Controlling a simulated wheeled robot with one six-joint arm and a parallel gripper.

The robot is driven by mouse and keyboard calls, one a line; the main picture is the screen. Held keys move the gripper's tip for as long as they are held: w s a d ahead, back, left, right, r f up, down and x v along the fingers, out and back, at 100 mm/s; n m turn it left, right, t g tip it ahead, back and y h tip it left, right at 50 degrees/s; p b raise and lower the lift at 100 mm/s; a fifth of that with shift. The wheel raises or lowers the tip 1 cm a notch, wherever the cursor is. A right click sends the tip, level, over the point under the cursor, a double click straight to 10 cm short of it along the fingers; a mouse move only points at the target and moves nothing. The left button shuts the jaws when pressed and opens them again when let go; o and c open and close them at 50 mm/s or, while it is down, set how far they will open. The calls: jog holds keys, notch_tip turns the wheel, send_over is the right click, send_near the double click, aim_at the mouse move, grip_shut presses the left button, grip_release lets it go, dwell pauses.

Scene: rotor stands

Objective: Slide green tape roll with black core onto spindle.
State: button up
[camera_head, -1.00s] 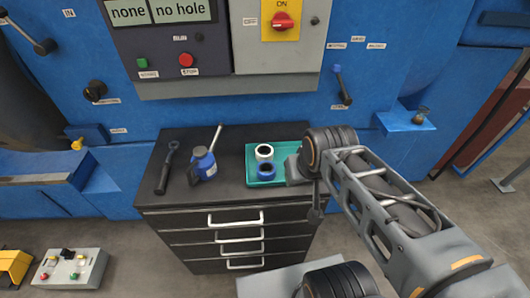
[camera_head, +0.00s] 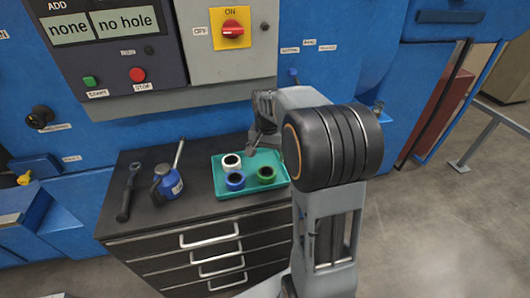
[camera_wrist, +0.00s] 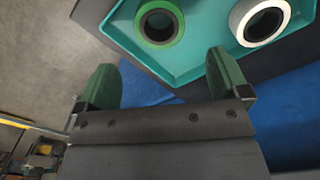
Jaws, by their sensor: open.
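The green tape roll with black core (camera_head: 267,183) stands in the right part of a teal tray (camera_head: 250,190). It also shows at the top of the wrist view (camera_wrist: 178,38). My gripper (camera_head: 258,146) is over the back right of the tray in the head view, partly hidden by my arm. In the wrist view my gripper (camera_wrist: 165,78) is open and empty, its two green fingers wide apart. The green roll lies beyond the fingertips, apart from them. I cannot make out a spindle in either view.
A white roll (camera_head: 224,166) and a blue roll (camera_head: 235,187) share the tray. A blue oil can (camera_head: 166,183) and a dark-handled tool (camera_head: 127,192) lie left on the black cabinet top (camera_head: 200,165). A blue machine (camera_head: 210,115) rises behind.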

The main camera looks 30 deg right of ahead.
aim_at(266, 171)
notch_tip(266, 171, down, 10)
jog(key=b, duration=0.6)
jog(key=shift+r+b, duration=0.25)
jog(key=shift+b, duration=0.1)
jog(key=c, duration=0.8)
jog(key=shift+r, duration=0.15)
